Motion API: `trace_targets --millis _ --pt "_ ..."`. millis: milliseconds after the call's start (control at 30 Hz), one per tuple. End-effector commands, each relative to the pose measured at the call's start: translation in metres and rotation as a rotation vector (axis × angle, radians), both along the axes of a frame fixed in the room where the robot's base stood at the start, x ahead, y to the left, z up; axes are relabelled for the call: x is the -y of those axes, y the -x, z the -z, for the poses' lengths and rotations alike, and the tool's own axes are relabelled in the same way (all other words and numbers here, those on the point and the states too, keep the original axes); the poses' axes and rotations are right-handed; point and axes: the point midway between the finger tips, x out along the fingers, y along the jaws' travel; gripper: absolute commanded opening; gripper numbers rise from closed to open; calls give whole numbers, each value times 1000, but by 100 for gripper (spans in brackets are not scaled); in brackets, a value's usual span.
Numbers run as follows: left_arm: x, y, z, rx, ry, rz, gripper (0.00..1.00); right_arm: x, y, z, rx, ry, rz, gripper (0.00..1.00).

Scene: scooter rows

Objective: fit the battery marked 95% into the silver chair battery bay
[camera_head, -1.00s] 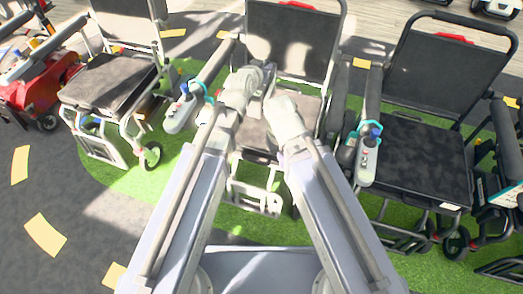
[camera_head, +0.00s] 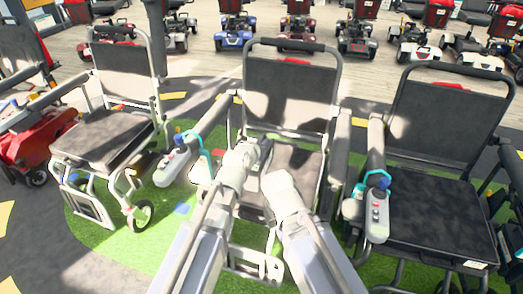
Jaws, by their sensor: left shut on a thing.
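The middle chair (camera_head: 289,92), with a grey backrest and light metal frame, stands straight ahead. My left gripper (camera_head: 265,146) is in front of its backrest, above the seat. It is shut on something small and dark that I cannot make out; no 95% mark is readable. My right arm ends beside it over the same seat, and its fingers cannot be made out. A chair with a pale frame (camera_head: 105,132) is at the left and a black-framed chair (camera_head: 432,215) at the right. I cannot see a battery bay; my arms hide much of the middle chair's seat and lower frame.
A red scooter (camera_head: 35,140) is at the far left edge. Armrests with grey control boxes (camera_head: 376,215) and blue-green loops stand close on both sides of my arms. Several scooters, one blue (camera_head: 236,32), stand in a row behind. Green turf (camera_head: 120,245) is clear at the lower left.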

Motion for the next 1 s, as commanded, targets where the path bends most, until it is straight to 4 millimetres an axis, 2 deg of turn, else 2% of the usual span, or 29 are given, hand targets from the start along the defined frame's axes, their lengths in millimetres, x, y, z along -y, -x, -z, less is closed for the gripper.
trace_targets --millis 33,200,567,900,1000 --pt "0 0 13 4 1 -1 0 0 0 14 0 1 0 0" --pt "0 0 33 4 1 -1 0 1 0 34 1 5 -2 0" --pt "0 0 40 4 1 -1 0 1 -1 40 2 8 -2 0" --pt "0 0 72 4 1 -1 0 2 -1 72 3 7 -7 0" --pt "0 0 76 4 1 -1 0 1 -1 76 4 7 -8 0"
